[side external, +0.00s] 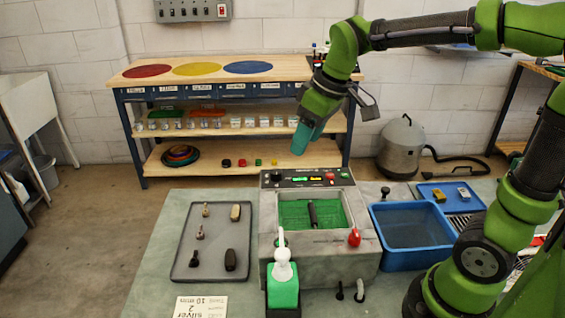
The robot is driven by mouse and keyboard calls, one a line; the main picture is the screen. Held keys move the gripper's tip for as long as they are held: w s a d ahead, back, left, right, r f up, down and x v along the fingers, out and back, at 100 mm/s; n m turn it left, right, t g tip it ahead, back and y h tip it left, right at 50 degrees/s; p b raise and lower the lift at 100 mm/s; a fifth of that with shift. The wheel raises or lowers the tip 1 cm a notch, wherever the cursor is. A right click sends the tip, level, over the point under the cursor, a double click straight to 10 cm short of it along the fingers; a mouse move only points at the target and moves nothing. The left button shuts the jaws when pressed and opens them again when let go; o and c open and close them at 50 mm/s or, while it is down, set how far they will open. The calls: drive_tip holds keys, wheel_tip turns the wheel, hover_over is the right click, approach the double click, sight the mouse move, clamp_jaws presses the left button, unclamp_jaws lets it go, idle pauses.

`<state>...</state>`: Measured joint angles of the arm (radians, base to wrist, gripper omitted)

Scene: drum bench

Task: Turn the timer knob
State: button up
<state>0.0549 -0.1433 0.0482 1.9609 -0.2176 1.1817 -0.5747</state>
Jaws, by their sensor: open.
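A grey bench machine (270,242) stands on the table with a dark control panel (300,184) along its back edge. A dark round knob (276,176) sits at the panel's left end; its markings are too small to read, so I cannot tell if it is the timer knob. Small lit displays and red buttons (330,176) are to its right. My gripper (302,140), with teal fingers, points down and is open and empty. It appears in the air above and behind the panel, apart from the knob. The gap between its fingers is hard to see from this side.
The machine's green-lined basin (290,214) holds a dark cylinder. A green bottle with white pump (284,290) stands in front. A grey tray (184,262) with several small parts lies left; a blue bin (380,258) is right. A wooden shelf bench (200,82) stands behind.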

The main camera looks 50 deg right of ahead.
sight(276, 171)
drive_tip(key=w+d+r+n+g, duration=0.25)
drive_tip(key=w+n, duration=0.75)
drive_tip(key=n, duration=0.8)
drive_tip(key=shift+g+h, duration=0.25)
drive_tip(key=shift+h, duration=0.15)
drive_tip(key=f, duration=1.6)
drive_tip(key=shift+w+a, duration=0.2)
drive_tip(key=shift+w, duration=0.2)
drive_tip(key=shift+c, duration=0.4)
drive_tip(key=c, duration=1)
